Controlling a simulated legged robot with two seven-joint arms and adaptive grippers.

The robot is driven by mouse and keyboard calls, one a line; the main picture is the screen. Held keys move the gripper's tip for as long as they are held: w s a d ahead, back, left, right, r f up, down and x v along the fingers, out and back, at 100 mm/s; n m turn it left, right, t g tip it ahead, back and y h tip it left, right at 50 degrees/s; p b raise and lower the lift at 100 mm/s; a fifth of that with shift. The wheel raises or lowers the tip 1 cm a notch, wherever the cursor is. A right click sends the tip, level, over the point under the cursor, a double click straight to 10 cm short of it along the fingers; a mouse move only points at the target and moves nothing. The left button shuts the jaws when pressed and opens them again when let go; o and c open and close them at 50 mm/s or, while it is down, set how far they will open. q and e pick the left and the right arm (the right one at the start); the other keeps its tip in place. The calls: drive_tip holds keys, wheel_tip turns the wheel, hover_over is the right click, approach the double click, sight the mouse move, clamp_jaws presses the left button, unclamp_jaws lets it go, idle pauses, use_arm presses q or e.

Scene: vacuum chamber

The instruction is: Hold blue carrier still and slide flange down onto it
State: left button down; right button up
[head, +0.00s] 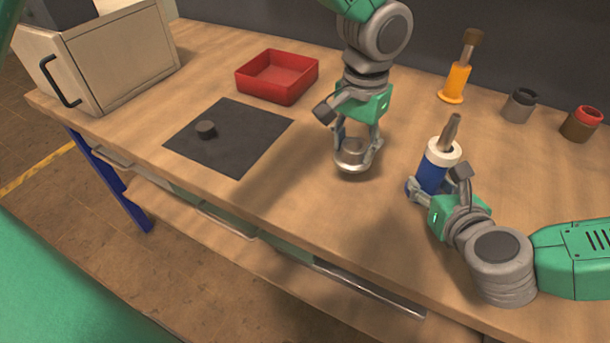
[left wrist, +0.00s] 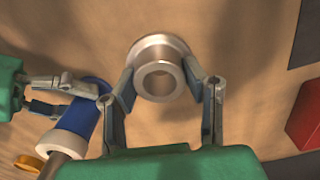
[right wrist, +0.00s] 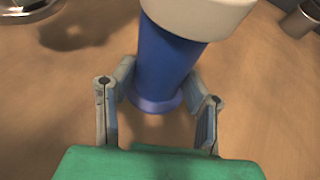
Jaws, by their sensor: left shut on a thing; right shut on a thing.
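The flange (head: 352,159), a silver ring with a wider rim and a round bore (left wrist: 160,58), is held in my left gripper (head: 356,146). The left fingers (left wrist: 160,84) grip it from both sides, above the wooden table and apart from the carrier. The blue carrier (head: 432,178) has a white collar and a grey shaft pointing up. It stands to the right of the flange, and also shows at the left of the left wrist view (left wrist: 82,120). My right gripper (head: 434,190) is shut on its blue body, low near its base flange (right wrist: 158,98).
A dark mat (head: 240,135) with a small dark knob (head: 206,129) and a red tray (head: 278,95) lie left. An orange-handled tool (head: 457,82), a grey cup (head: 518,107) and a brown, red-rimmed cup (head: 581,124) stand at the back right. A cabinet (head: 125,60) is far left.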

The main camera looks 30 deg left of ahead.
sight(460, 118)
use_arm(q)
drive_tip(key=w+d+r, duration=0.6)
drive_tip(key=d+r, duration=0.1)
drive_tip(key=r, duration=0.3)
drive_tip(key=shift+n, duration=0.9)
drive_tip(key=d+r, duration=0.1)
drive_tip(key=d, duration=0.1)
drive_tip(key=s+d+r, duration=0.1)
drive_tip(key=d+r, duration=0.1)
drive_tip(key=d, duration=0.1)
drive_tip(key=s+d+r, duration=0.1)
drive_tip(key=d, duration=0.1)
drive_tip(key=shift+s+d+r, duration=0.15)
drive_tip(key=shift+d+r, duration=0.15)
drive_tip(key=shift+d, duration=0.05)
drive_tip(key=shift+s+a+f, duration=0.1)
drive_tip(key=shift+s+f, duration=0.05)
drive_tip(key=shift+f, duration=0.9)
drive_tip(key=shift+s+a+f, duration=0.1)
drive_tip(key=shift+s+f, duration=0.05)
drive_tip(key=shift+f, duration=0.9)
drive_tip(key=shift+s+d+r, duration=0.5)
drive_tip(key=shift+d+r, duration=0.05)
drive_tip(key=shift+r, duration=0.4)
drive_tip(key=shift+s+d+r, duration=0.1)
drive_tip(key=shift+s+r, duration=0.05)
drive_tip(key=shift+r, duration=0.3)
drive_tip(key=shift+w+a, duration=0.2)
drive_tip(key=shift+w, duration=0.2)
